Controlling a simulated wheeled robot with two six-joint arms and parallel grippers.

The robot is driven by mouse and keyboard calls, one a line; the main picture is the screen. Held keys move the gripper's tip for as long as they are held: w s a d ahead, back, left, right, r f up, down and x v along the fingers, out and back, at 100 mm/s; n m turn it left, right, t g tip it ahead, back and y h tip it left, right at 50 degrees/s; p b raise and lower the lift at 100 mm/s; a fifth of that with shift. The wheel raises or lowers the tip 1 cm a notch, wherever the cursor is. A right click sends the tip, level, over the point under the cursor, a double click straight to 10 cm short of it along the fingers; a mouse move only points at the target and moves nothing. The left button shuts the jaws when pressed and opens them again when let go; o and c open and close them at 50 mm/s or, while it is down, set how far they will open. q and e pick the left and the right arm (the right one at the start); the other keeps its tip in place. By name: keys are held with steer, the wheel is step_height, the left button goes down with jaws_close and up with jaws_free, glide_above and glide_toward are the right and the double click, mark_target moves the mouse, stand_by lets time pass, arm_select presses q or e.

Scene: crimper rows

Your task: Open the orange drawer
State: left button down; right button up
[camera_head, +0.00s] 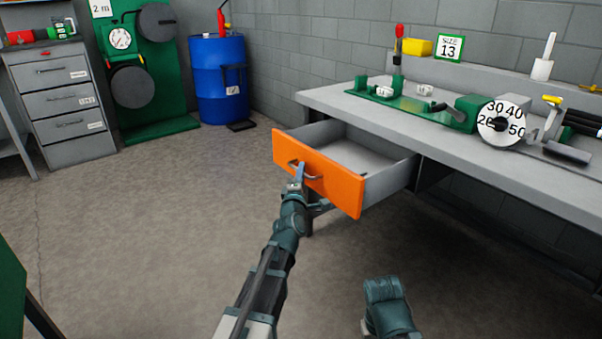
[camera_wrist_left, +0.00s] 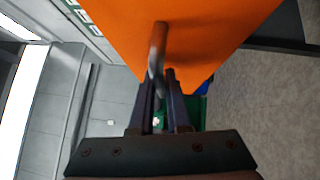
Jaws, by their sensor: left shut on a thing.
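The orange drawer (camera_head: 337,186) stands pulled well out from under the grey workbench (camera_head: 480,165), and its grey inside is empty where I can see it. My left gripper (camera_head: 299,172) is at the drawer's front, shut on the metal handle (camera_head: 313,177). In the left wrist view the handle (camera_wrist_left: 158,45) runs between the two fingers (camera_wrist_left: 160,85), close to the orange front (camera_wrist_left: 195,30). Part of my right arm shows at the bottom of the head view; its gripper does not show.
On the bench stand a green crimper (camera_head: 430,107) and a numbered dial (camera_head: 502,122). A grey drawer cabinet (camera_head: 65,105) and a blue barrel (camera_head: 220,80) stand at the back left. The floor (camera_head: 150,210) left of the drawer is clear.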

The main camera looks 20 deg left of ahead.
arm_select(q)
steer(key=c, duration=0.9)
jaws_free()
steer(key=shift+s, duration=0.1)
